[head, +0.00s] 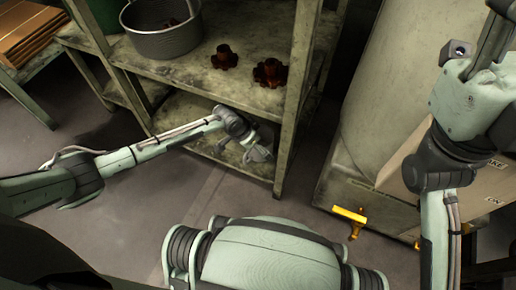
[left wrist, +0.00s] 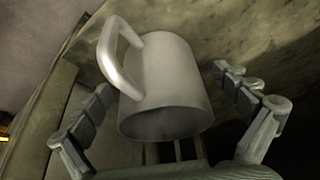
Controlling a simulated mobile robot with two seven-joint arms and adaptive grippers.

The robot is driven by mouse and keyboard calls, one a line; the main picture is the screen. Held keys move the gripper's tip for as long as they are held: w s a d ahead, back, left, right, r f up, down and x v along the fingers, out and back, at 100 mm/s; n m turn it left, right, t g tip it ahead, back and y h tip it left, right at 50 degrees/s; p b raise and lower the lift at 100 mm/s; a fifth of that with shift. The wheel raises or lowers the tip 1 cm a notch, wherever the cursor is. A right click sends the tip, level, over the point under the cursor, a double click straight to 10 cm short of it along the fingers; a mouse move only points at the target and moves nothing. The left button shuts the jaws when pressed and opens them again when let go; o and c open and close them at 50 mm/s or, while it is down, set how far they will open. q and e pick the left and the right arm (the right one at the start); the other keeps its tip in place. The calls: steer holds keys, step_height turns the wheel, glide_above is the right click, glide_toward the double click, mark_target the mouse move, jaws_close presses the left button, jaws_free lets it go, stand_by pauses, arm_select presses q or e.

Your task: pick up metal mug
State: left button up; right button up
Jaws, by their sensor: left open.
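A pale grey metal mug (left wrist: 172,78) fills the middle of the left wrist view, its handle at upper left and a dark, round end facing the gripper. My left gripper (left wrist: 164,82) is open, with one finger on each side of the mug. A gap shows between the right-hand finger and the mug; whether the left-hand finger touches it is unclear. In the head view my left gripper (head: 256,148) is low at the shelf unit's front, over the lower shelf (head: 185,108); the mug is hard to make out there. My right gripper is out of view.
The worn shelf unit's upper shelf (head: 215,88) holds a grey pot (head: 163,40) and two dark red flanged parts (head: 224,57) (head: 270,72). A shelf post (head: 293,100) stands just right of my left gripper. Cardboard boxes (head: 490,180) are at right.

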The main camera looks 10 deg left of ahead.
arm_select(q)
steer(key=shift+f, duration=0.3)
steer(key=c, duration=1.3)
steer(key=shift+c, duration=0.4)
